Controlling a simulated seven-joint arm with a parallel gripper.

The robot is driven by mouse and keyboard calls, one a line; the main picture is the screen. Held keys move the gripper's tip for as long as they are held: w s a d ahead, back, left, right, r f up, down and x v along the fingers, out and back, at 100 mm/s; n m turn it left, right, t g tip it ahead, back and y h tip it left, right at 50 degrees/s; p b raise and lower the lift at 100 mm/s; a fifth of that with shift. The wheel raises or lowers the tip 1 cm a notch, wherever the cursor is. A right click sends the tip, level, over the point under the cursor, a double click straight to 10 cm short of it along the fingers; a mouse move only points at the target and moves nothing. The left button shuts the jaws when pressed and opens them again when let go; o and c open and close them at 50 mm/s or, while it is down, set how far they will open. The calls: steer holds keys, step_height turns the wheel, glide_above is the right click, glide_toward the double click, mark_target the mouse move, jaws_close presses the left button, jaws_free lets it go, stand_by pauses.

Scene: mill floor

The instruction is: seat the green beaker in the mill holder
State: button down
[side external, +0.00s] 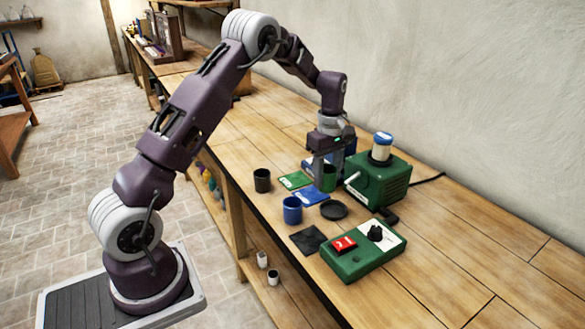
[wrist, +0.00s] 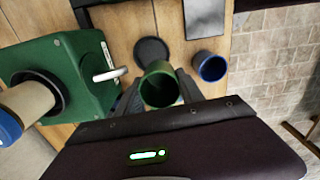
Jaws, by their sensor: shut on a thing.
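The green beaker (side external: 330,178) is between the fingers of my gripper (side external: 326,170), which is shut on it. In the wrist view the beaker (wrist: 160,88) is seen from above, open mouth up, with a finger of my gripper (wrist: 158,93) on each side. I cannot tell whether its base touches the bench. It is just left of the green mill (side external: 378,182) in the side view. The mill has a pale lever and a black collar (side external: 380,158) on top, with a white, blue-capped container (side external: 382,145) in it. I cannot clearly make out a separate mill holder.
A blue beaker (side external: 292,210), a dark beaker (side external: 262,180) and a round black disc (side external: 333,210) stand close by. Green (side external: 294,180), blue (side external: 311,196) and black (side external: 307,240) flat squares lie around them. A green control box (side external: 362,252) is in front. The bench's right end is clear.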

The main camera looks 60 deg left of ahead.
steer(key=shift+w+d+f, duration=0.2)
steer(key=shift+w+d, duration=0.4)
steer(key=shift+d, duration=0.15)
steer(key=shift+w+d+f+m, duration=0.15)
steer(key=shift+d+f+m, duration=0.05)
steer(key=shift+d+m, duration=0.1)
steer(key=shift+f, duration=2.75)
steer(key=shift+f, duration=0.6)
steer(key=c, duration=1)
jaws_free()
steer(key=shift+r, duration=5.5)
steer(key=shift+r, duration=0.1)
